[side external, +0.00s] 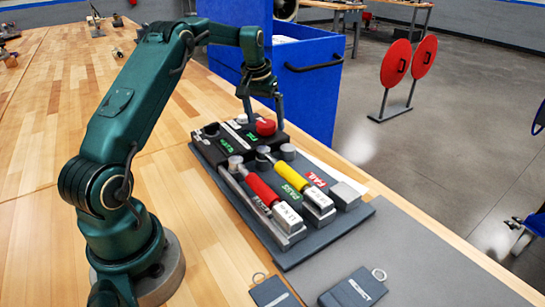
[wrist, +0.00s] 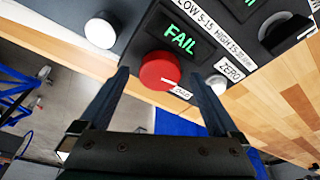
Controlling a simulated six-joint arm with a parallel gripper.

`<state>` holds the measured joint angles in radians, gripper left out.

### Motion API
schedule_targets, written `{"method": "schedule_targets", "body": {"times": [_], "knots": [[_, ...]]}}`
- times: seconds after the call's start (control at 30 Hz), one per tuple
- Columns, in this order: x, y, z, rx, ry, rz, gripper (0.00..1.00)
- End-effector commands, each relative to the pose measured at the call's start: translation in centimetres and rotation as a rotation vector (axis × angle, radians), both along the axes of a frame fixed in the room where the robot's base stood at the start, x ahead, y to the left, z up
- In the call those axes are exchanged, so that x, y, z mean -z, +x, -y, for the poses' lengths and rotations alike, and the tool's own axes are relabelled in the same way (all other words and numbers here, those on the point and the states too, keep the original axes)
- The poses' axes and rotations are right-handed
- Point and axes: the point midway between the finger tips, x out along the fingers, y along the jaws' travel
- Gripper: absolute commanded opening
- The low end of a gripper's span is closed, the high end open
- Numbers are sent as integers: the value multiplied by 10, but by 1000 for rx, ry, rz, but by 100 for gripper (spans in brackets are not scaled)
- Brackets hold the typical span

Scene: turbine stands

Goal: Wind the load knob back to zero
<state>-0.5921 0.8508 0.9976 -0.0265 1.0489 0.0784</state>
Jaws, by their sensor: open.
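A red round knob (wrist: 160,70) with a white mark and a small tilted white label sits on the black instrument box (wrist: 140,38), below a green FAIL display (wrist: 179,38). It also shows in the side external view (side external: 265,127) at the right end of the box. I take it to be the load knob; its label is too small to read surely. My gripper (side external: 263,112) is open, with its fingers on either side of the red knob. In the wrist view the fingers (wrist: 158,76) stand apart from the knob, with gaps on both sides.
A black knob (wrist: 287,32) and a small button by the ZERO label (wrist: 230,70) are nearby. A blue bin (side external: 312,90) stands behind.

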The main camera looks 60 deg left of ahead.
Motion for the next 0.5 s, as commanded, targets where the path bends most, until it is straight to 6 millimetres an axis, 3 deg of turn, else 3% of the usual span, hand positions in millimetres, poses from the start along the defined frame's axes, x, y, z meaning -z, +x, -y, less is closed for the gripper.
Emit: {"method": "schedule_targets", "body": {"times": [0.2,0.5], "knots": [[12,3,-1,0,0,0,98],[12,3,-2,0,0,1,98]]}}
